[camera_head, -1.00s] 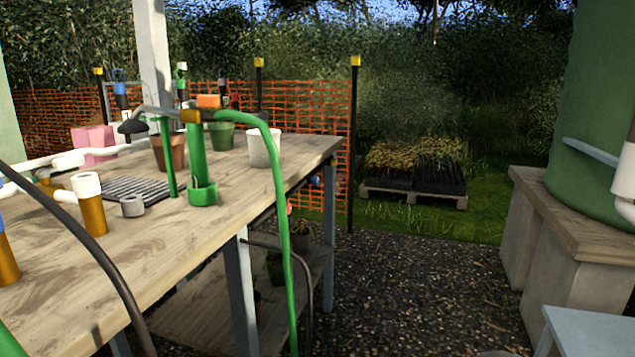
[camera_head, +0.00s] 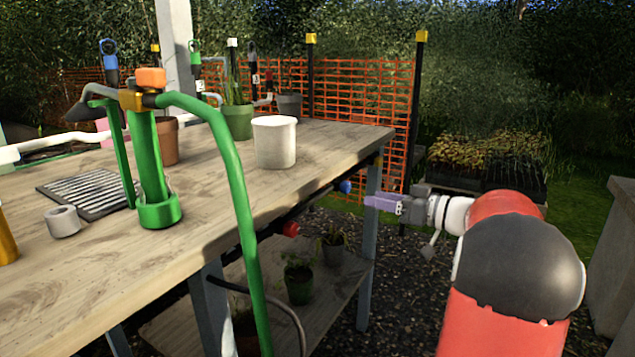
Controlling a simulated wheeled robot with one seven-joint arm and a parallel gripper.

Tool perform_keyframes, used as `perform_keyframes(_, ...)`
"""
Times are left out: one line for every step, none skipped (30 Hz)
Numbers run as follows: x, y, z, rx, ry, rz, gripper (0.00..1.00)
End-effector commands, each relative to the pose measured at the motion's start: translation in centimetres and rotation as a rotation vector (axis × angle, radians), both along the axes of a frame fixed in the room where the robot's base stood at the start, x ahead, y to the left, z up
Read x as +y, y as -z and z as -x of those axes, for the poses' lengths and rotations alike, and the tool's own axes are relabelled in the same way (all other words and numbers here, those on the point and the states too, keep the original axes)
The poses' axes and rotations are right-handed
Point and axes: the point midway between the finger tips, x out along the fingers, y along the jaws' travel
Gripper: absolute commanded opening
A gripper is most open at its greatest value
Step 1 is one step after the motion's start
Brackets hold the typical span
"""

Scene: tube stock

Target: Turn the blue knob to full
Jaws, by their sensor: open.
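The blue knob (camera_head: 346,187) sits under the right edge of the potting bench, near its far front corner. It is small in view, and its turn position cannot be made out. My gripper (camera_head: 368,201) has purple fingers that point left toward the knob. The fingertips are just right of the knob in the picture and look apart from it. The gripper is open and holds nothing that I can see. A red knob (camera_head: 291,229) is on the same bench edge, nearer to me and to the left.
The wooden bench (camera_head: 330,150) carries a white pot (camera_head: 275,142), a green hose stand (camera_head: 150,165) and a grate (camera_head: 88,190). A green hose (camera_head: 240,200) hangs over its front edge. A lower shelf (camera_head: 345,285) holds potted plants. Gravel lies beyond.

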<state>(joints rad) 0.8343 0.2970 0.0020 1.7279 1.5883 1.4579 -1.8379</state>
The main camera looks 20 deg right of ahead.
Motion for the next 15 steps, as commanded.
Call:
perform_keyframes(-0.9,-0.1,-0.1,-0.026,0.012,0.002,0.48)
perform_keyframes(-1.1,-0.1,-0.2,-0.038,0.018,0.003,0.48)
perform_keyframes(-1.1,-0.2,-0.5,-0.047,0.021,0.004,0.48)
perform_keyframes(-1.0,-0.3,-0.7,-0.049,0.020,0.006,0.48)
perform_keyframes(-0.8,-0.3,-1.0,-0.051,0.019,0.006,0.48)
perform_keyframes(-0.4,-0.4,-1.4,-0.049,0.019,0.007,0.48)
perform_keyframes(-0.1,-0.4,-1.8,-0.049,0.018,0.006,0.48)
perform_keyframes(0.2,-0.4,-2.2,-0.049,0.017,0.006,0.48)
perform_keyframes(0.6,-0.4,-2.8,-0.048,0.018,0.005,0.48)
perform_keyframes(0.9,-0.4,-3.2,-0.048,0.017,0.005,0.48)
perform_keyframes(1.2,-0.4,-3.6,-0.048,0.017,0.006,0.48)
perform_keyframes(1.5,-0.3,-4.1,-0.047,0.019,0.005,0.48)
perform_keyframes(1.8,-0.3,-4.5,-0.046,0.018,0.005,0.48)
perform_keyframes(2.1,-0.3,-4.8,-0.046,0.017,0.005,0.48)
perform_keyframes(2.3,-0.3,-5.3,-0.046,0.018,0.005,0.48)
